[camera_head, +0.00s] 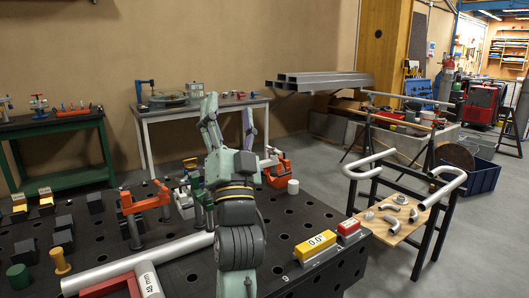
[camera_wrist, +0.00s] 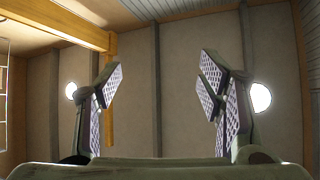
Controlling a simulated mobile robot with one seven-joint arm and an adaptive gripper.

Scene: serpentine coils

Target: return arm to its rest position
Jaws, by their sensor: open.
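My gripper (camera_head: 229,122) stands upright above the black perforated work table (camera_head: 310,215) in the head view, with its fingers pointing up. In the wrist view my gripper (camera_wrist: 161,85) has its two padded fingers spread wide apart with nothing between them. My arm hides part of the table's middle.
A rack with bent pipes (camera_head: 440,188) stands to the right.

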